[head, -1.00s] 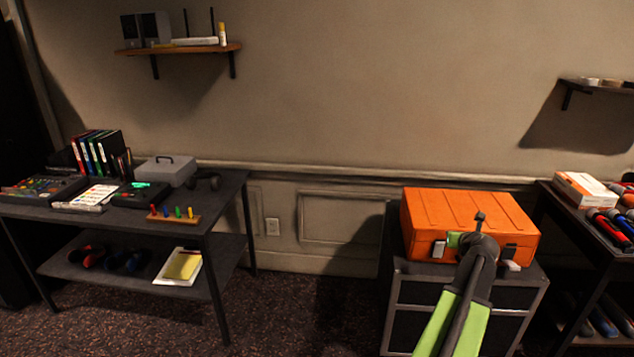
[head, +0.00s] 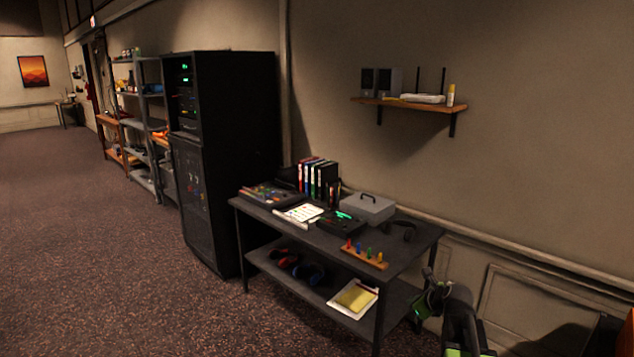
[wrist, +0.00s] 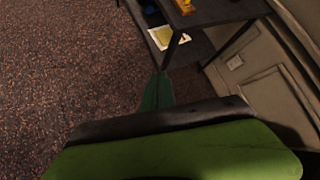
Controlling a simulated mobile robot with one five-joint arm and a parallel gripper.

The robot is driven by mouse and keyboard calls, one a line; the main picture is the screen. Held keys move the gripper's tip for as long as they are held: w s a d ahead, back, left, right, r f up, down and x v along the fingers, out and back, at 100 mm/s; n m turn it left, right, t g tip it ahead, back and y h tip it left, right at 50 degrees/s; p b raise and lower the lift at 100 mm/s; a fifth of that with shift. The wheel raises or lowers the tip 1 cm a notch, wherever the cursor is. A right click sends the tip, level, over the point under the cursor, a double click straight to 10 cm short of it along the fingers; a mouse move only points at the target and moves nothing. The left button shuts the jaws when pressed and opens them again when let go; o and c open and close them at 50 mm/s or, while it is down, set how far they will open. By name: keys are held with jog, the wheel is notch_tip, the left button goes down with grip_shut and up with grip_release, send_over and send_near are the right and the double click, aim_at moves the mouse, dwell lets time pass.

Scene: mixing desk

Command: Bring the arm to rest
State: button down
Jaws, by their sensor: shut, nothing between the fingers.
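My gripper (head: 430,302) shows at the lower right of the head view, small and partly dark, in front of the right end of the desk (head: 405,255). In the wrist view, my gripper (wrist: 157,92) points away over the carpet, its dark green fingers together with nothing visible between them. The green and black arm link is folded close below it in the head view. Much of the arm is cut off by the bottom edge.
The desk holds a grey box (head: 367,207), binders and a peg rack (head: 364,254). A tall black rack (head: 225,150) stands left of it. A wall shelf (head: 410,104) hangs above. The carpet (head: 90,240) at the left is open. An orange edge (head: 627,335) shows at the far right.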

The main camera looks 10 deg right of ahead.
jog(key=s+a+f+n+g+p, duration=0.1)
jog(key=s+a+n+g, duration=0.15)
jog(key=a+n, duration=0.4)
jog(key=s+a+f+n+g+y+p, duration=0.1)
jog(key=s+a+n, duration=0.25)
jog(key=a, duration=0.65)
jog(key=s+a+n+g+p, duration=0.1)
jog(key=s+a+n+g, duration=0.15)
jog(key=a+n, duration=0.4)
jog(key=s+d+f+n+g+h, duration=0.2)
jog(key=s+n+g, duration=0.1)
jog(key=s+n, duration=0.7)
jog(key=n, duration=0.2)
jog(key=shift+s+f+n+g, duration=0.25)
jog(key=shift+f+n+g, duration=0.05)
jog(key=shift+n, duration=0.05)
